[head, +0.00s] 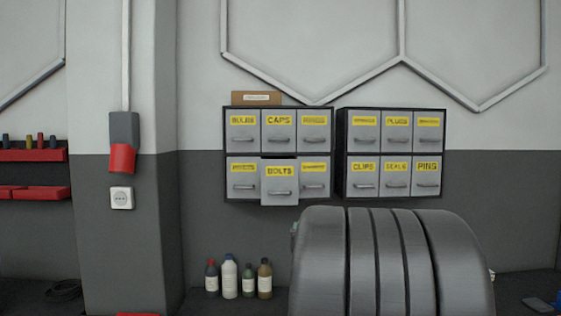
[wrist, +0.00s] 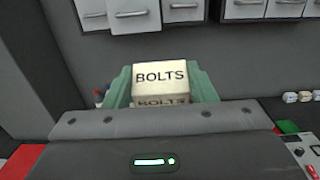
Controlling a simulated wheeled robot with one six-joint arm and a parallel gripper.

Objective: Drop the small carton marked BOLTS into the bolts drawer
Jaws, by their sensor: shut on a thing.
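The small cream carton marked BOLTS (wrist: 160,76) is between the green fingers of my gripper (wrist: 161,88) in the wrist view. My gripper is shut on it, with its lettering facing the camera. In the head view, the bolts drawer (head: 279,184) is the lower middle one of the left cabinet. It stands pulled out a little, its front lower and nearer than its neighbours. In the wrist view, a drawer front that sticks out (wrist: 134,14) is above and beyond the carton, its label cut off. The gripper and carton are hidden in the head view.
A second drawer cabinet (head: 341,150) hangs to the right. A brown box (head: 257,98) lies on top of the left cabinet. Several bottles (head: 230,276) stand below by the wall. A pillar (head: 112,235) with a socket is at left. The wall below the drawers is clear.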

